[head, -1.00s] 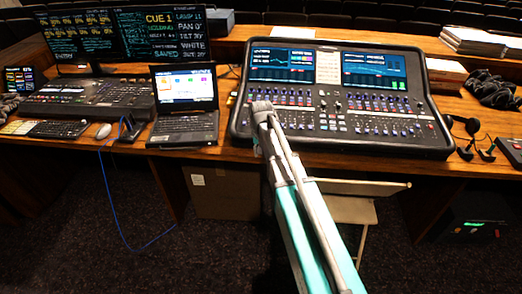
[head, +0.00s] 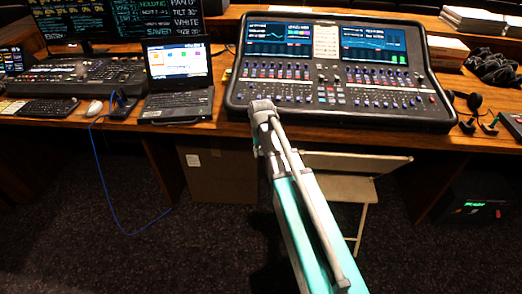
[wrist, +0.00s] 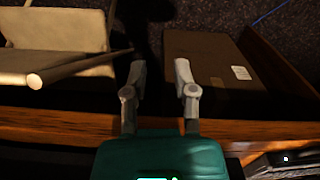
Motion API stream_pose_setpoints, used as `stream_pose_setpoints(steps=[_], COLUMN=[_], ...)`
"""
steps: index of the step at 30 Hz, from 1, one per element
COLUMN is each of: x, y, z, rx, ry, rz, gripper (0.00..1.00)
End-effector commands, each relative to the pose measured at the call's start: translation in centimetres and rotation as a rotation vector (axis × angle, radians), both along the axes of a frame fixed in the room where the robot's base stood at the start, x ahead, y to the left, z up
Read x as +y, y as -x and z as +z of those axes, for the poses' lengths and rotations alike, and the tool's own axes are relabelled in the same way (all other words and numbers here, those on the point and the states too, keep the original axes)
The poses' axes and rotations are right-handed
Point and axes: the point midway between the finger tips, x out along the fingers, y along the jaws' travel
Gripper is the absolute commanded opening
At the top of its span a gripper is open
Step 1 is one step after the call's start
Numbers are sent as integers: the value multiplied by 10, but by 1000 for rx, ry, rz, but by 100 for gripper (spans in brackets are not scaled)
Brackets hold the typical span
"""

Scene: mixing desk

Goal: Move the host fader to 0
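The mixing desk (head: 335,70) stands on the wooden table in the head view, with two lit screens and rows of small faders and knobs. I cannot tell which fader is the host fader; the labels are too small to read. My arm reaches up to the console's front edge and covers a small part of its lower left.
A laptop (head: 177,78) stands left of the console. Headphones (head: 463,108) lie to its right. Below the table are a folding chair (head: 345,163) and a cardboard box (head: 217,170); the box also shows in the wrist view (wrist: 200,60). A blue cable hangs at left.

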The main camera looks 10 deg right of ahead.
Motion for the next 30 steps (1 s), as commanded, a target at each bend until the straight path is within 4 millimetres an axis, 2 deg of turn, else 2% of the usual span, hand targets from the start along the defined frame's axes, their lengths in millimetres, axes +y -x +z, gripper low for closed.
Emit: stream_pose_setpoints(steps=[6,20,26,30], x=[0,-1,-1,-1], y=[4,6,24,50], z=[-8,-6,9,30], rx=[0,0,0,0], ry=[0,0,0,0], rz=[4,5,21,45], gripper=[36,36,36,36])
